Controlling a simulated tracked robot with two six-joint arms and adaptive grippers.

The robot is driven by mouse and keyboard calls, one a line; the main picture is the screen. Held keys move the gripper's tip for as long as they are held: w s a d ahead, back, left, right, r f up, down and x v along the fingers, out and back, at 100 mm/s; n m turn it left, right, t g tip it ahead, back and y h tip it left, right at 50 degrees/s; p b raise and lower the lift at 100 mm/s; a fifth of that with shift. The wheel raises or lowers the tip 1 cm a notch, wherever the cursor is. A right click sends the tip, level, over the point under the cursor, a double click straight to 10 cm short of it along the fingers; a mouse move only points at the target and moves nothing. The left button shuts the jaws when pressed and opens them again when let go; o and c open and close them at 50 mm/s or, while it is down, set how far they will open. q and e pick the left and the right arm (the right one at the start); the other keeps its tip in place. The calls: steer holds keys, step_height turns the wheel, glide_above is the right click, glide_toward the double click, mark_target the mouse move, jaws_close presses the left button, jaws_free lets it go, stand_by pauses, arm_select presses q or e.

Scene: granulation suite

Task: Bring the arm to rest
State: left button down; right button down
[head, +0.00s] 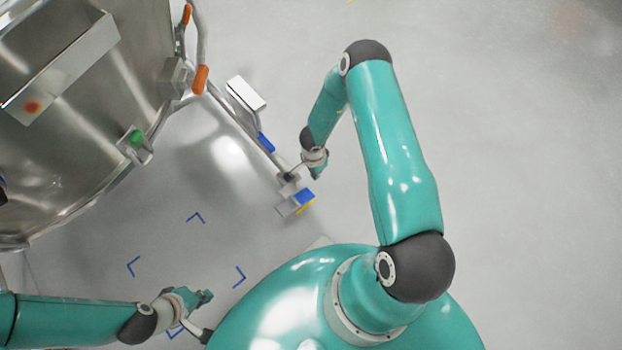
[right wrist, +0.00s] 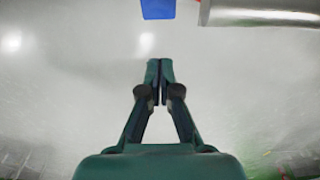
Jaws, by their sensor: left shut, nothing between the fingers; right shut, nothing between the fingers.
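My right arm (head: 392,150) reaches up from the shoulder, bends at a dark elbow and comes back down. Its gripper (head: 317,176) hangs beside the end of a metal rail, just above a blue, grey and yellow block; I cannot tell whether it touches either. In the right wrist view the right gripper (right wrist: 160,64) has its two fingers together with nothing between them. My left arm (head: 70,320) comes in at the lower left. Its gripper (head: 207,297) is shut and empty over the floor, near blue floor marks.
A large steel vessel (head: 90,120) fills the upper left, with a curved rail and orange grips (head: 201,79). The blue, grey and yellow block (head: 305,197) is at the rail's lower end. Blue corner marks (head: 195,217) lie on the floor. The floor at right (head: 530,180) is clear.

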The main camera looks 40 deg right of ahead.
step_height(320, 180, up, 6)
steer(key=w+a+n+p, duration=0.1)
steer(key=w+a, duration=0.1)
steer(key=s+a+r+n+y, duration=0.2)
steer(key=s+a+r+n, duration=0.2)
steer(key=s+a+n, duration=0.5)
steer(key=s+a+r+n+y, duration=0.2)
steer(key=s+a+r+n, duration=0.2)
steer(key=a+n, duration=0.5)
step_height(320, 180, up, 26)
steer(key=a+m+p, duration=0.1)
steer(key=m+p, duration=0.1)
steer(key=p, duration=2.4)
steer(key=shift+a+r+m+t+y+p, duration=0.2)
steer(key=shift+a+m+t+y+p, duration=0.1)
steer(key=shift+m, duration=0.1)
steer(key=shift+w, duration=0.1)
